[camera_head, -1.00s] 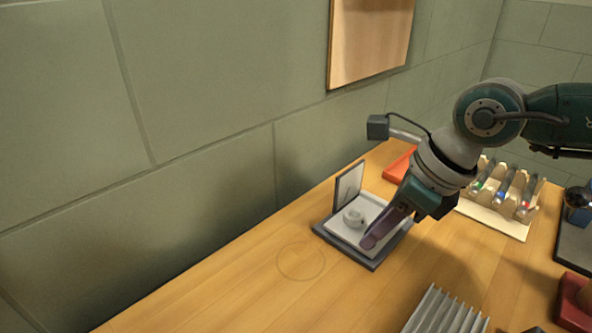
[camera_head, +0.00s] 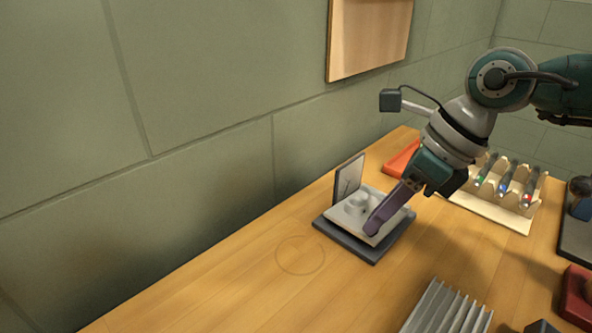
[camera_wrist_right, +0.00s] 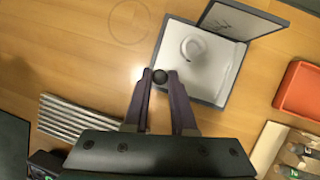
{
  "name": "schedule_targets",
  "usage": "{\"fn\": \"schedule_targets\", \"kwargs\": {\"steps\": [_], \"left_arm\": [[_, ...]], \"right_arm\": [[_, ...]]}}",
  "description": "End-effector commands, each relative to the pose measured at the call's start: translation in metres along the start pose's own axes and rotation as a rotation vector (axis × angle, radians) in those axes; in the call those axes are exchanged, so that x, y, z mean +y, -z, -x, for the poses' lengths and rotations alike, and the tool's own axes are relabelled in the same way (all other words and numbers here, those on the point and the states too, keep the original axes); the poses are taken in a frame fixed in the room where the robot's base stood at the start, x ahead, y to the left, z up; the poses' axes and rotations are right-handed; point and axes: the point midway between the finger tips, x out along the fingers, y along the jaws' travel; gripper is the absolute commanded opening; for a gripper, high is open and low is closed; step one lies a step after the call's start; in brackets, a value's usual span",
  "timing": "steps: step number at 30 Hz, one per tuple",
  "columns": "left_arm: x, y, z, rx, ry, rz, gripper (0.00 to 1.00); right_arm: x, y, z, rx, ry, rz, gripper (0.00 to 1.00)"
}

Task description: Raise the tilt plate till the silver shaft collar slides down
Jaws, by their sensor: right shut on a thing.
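The light tilt plate (camera_head: 349,222) sits on a dark grey base with an upright panel at its back; its near edge is raised a little off the base. The silver shaft collar (camera_head: 357,202), a pale ring, rests on the plate towards the panel. In the right wrist view the collar (camera_wrist_right: 193,47) lies on the plate (camera_wrist_right: 215,72), apart from the fingers. My right gripper (camera_head: 373,228) is shut on a dark round knob (camera_wrist_right: 160,76) at the plate's near edge. My left gripper is not in view.
A grey ribbed block (camera_head: 445,310) lies at the front. An orange tray (camera_head: 401,160) and a cream rack (camera_head: 490,207) with several coloured items stand behind and right. A wall runs along the left. The table at front left is clear.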

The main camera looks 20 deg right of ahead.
Motion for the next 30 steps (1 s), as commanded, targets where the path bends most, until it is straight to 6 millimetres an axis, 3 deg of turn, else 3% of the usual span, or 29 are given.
{"fn": "schedule_targets", "kwargs": {"steps": [1,7,20,21,28,30], "left_arm": [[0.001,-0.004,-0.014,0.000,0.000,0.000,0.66],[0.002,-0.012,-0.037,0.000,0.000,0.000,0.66],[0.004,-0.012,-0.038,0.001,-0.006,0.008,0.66],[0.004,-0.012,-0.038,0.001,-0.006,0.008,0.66],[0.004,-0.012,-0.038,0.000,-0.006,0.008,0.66],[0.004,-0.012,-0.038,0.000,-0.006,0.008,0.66]], "right_arm": [[-0.006,0.002,-0.003,-0.008,-0.026,-0.018,0.00],[-0.008,-0.003,0.011,-0.044,-0.162,-0.071,0.00],[-0.006,-0.007,0.021,-0.055,-0.212,-0.087,0.00],[-0.006,-0.007,0.021,-0.055,-0.212,-0.087,0.29],[-0.005,-0.007,0.021,-0.055,-0.213,-0.086,0.54],[-0.005,-0.007,0.021,-0.055,-0.213,-0.086,0.54]]}}
